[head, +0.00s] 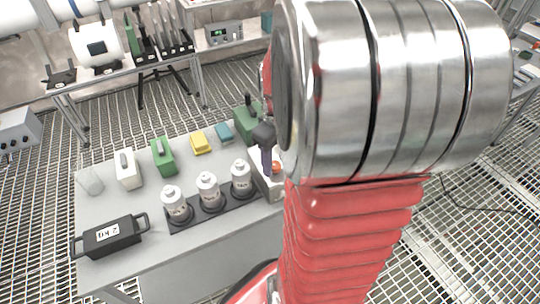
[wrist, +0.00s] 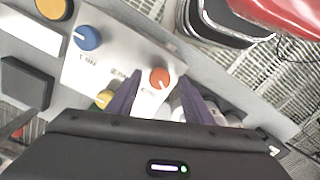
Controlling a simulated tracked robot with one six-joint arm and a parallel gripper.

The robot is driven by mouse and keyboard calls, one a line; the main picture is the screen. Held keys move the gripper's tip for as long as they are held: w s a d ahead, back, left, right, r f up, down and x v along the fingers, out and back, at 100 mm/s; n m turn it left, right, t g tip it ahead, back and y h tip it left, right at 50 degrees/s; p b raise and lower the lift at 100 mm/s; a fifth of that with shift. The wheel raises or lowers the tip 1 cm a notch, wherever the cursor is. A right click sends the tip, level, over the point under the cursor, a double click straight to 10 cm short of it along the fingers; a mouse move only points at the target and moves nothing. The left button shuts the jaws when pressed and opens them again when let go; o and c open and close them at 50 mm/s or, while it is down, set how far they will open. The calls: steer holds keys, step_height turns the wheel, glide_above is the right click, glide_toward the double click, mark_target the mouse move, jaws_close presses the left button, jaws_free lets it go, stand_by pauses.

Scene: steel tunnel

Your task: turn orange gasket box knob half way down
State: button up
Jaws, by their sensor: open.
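The orange knob (wrist: 159,77) is a round knob with a pale mark on the sloping face of a white-grey box (wrist: 117,50) in the wrist view. The same face carries a blue knob (wrist: 88,38) and a yellow knob (wrist: 105,98), partly hidden by a finger. My gripper (wrist: 161,76) is open, its two purple fingers on either side of the orange knob. I cannot tell whether they touch it. In the head view the orange knob (head: 277,167) shows beside my gripper (head: 267,170), and my arm hides much of the box (head: 268,187).
On the grey table (head: 205,255) stand several white canisters in a dark rack (head: 212,211), a black case (head: 108,238), a white box (head: 128,170), green boxes (head: 164,156) and a yellow box (head: 200,143). Grated floor surrounds the table. Shelves (head: 120,66) stand behind.

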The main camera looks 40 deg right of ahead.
steer(key=shift+f, duration=0.25)
steer(key=shift+c, duration=0.5)
steer(key=c, duration=1)
